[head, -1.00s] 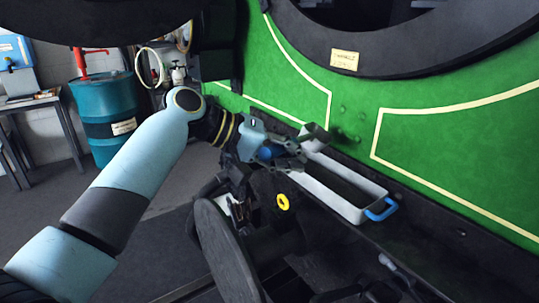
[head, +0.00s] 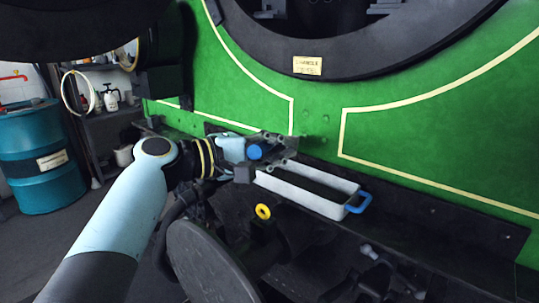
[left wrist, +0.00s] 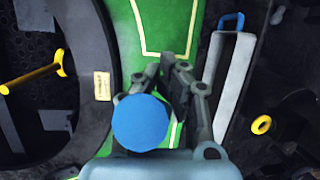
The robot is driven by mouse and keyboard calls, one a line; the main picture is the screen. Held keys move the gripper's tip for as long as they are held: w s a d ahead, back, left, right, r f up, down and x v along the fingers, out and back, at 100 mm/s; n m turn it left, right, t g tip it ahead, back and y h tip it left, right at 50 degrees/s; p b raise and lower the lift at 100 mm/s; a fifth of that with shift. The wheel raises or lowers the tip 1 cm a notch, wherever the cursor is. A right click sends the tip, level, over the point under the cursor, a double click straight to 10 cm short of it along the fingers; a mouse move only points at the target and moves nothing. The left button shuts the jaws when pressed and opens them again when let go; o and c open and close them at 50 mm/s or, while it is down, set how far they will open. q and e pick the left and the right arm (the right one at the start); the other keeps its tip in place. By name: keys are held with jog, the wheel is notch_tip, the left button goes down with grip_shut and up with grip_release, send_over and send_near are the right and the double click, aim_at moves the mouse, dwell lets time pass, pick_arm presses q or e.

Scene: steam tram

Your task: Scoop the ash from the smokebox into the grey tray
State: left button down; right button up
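My left gripper (head: 290,152) points right in front of the green panel, at the left end of the tray. In the left wrist view its fingertips (left wrist: 172,62) lie close together, and no object clearly shows between them. I cannot tell how far they are parted. The long pale grey tray (head: 290,192) has a blue handle at its right end; it also shows in the left wrist view (left wrist: 218,95). Its inside looks dark. The smokebox opening (head: 330,12) is dark inside its black ring, partly cut off above. My right gripper is out of view.
The green panel (head: 250,85) rises behind the tray, which sits along a dark ledge. A round dark buffer (head: 215,262) stands in front, near a yellow ring (head: 263,211). A teal drum (head: 38,155) is far left. A yellow T-handle (left wrist: 35,75) shows in the left wrist view.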

pick_arm(q)
jog(key=shift+w+r, duration=0.1)
jog(key=shift+s+r, duration=0.15)
jog(key=shift+s, duration=0.05)
jog(key=s+a+r+p, duration=0.1)
jog(key=s+r+p, duration=0.3)
jog(key=s+p, duration=0.5)
jog(key=shift+s+a+r, duration=0.15)
jog(key=shift+a+r, duration=0.1)
jog(key=shift+r, duration=0.1)
jog(key=shift+f, duration=0.1)
dwell(0.7)
